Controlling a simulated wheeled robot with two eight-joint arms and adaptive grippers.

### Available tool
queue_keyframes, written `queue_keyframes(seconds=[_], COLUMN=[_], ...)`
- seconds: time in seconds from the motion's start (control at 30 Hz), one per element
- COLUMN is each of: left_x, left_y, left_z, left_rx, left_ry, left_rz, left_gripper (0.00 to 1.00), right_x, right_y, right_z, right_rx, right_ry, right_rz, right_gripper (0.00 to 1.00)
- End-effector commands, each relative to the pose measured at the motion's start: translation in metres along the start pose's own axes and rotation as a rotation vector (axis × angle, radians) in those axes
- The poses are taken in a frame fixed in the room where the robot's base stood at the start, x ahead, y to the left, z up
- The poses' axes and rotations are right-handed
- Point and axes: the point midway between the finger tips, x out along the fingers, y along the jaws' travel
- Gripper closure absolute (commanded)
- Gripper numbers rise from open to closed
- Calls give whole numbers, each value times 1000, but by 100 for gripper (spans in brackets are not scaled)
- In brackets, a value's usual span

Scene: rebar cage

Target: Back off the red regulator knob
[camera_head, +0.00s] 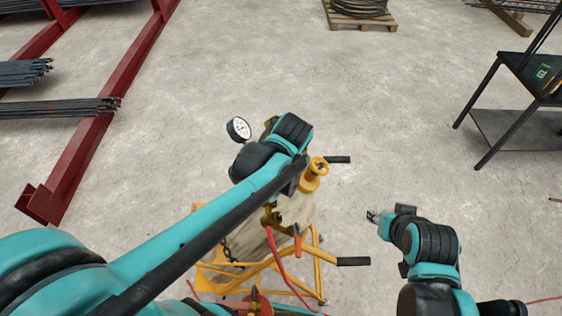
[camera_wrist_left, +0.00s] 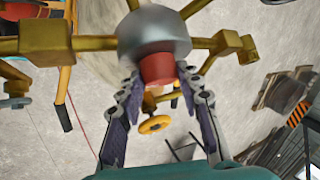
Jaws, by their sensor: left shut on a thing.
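The red regulator knob (camera_wrist_left: 158,68) sits under a rounded grey regulator body (camera_wrist_left: 152,35) in the left wrist view. My left gripper (camera_wrist_left: 158,78) has a finger on each side of the knob and is shut on it. In the head view my left arm hides the knob and the left fingertips. A round pressure gauge (camera_head: 238,129) shows beside the arm there. My right gripper (camera_head: 372,216) is held to the right of the cart, away from the regulator; its fingers are too small to tell open from shut.
A yellow valve handwheel (camera_head: 319,166) stands close to my left wrist. The yellow cart (camera_head: 318,262) carries a red hose (camera_head: 279,262). A red steel rack (camera_head: 95,140) is at left and a dark metal table (camera_head: 520,130) at right.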

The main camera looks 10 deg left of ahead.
Motion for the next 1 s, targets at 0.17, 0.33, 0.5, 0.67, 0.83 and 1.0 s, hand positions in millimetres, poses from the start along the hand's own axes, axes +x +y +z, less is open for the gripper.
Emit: queue_keyframes(seconds=[0.17, 0.33, 0.5, 0.67, 0.83, 1.0], left_x=[1, 0, 0, 0, 0, 0], left_y=[2, 2, 2, 2, 2, 2], left_z=[-1, -1, -1, -1, -1, -1], left_rx=[-61, -104, -126, -130, -130, -130], left_ry=[-4, -8, -10, -10, -10, -10], left_rz=[-81, -130, -153, -159, -158, -158], left_gripper=[94, 94, 94, 94, 94, 44], right_x=[6, 9, 10, 10, 10, 10], right_y=[0, 0, 0, 0, 0, 0], right_z=[4, 6, 7, 7, 7, 7], right_rx=[0, 0, 0, 0, 0, 0], right_ry=[0, 0, 0, 0, 0, 0], right_rz=[0, 0, 0, 0, 0, 0], right_gripper=[60, 60, 60, 60, 60, 60])
